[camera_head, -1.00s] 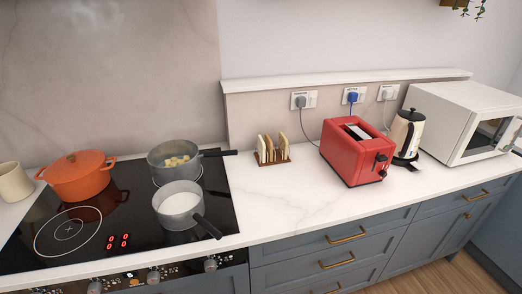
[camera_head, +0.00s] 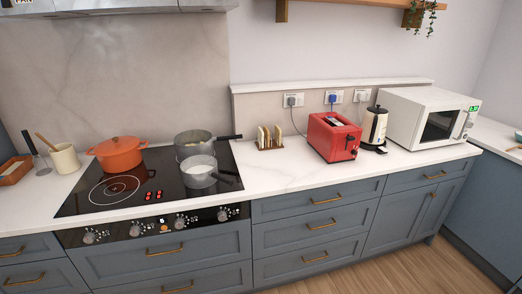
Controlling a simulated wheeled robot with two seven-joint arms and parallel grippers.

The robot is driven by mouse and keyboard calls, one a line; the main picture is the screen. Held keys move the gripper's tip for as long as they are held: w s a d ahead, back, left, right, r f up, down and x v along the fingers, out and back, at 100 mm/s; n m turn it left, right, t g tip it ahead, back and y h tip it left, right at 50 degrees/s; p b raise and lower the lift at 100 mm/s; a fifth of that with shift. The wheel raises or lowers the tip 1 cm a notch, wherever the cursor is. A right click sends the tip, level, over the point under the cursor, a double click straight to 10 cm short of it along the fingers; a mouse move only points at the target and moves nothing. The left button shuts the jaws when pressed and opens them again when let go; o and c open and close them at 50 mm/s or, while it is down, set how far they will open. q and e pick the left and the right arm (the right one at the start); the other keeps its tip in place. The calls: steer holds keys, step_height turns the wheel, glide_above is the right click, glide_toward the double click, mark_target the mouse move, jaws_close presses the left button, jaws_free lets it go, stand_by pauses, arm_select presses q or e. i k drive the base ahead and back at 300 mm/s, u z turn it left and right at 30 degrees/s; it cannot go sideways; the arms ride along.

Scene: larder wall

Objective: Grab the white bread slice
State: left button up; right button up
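Bread slices stand upright in a small brown rack (camera_head: 270,147) on the white counter, between the hob and the red toaster. The palest slice, the white bread slice (camera_head: 262,138), appears to be at the rack's left; browner slices stand to its right. They are small in the view, so their exact kinds are hard to tell. Neither of my grippers shows in the head view.
A red toaster (camera_head: 333,138), a cream kettle (camera_head: 375,128) and a white microwave (camera_head: 428,118) stand to the right. An orange pot (camera_head: 119,154) and two grey pans, one being this saucepan (camera_head: 199,173), sit on the black hob (camera_head: 90,196). Counter in front of the rack is clear.

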mark_target(260, 132)
steer(key=z, duration=1.45)
steer(key=i, duration=1.5)
steer(key=u, duration=0.65)
steer(key=i, duration=0.7)
steer(key=u, duration=0.65)
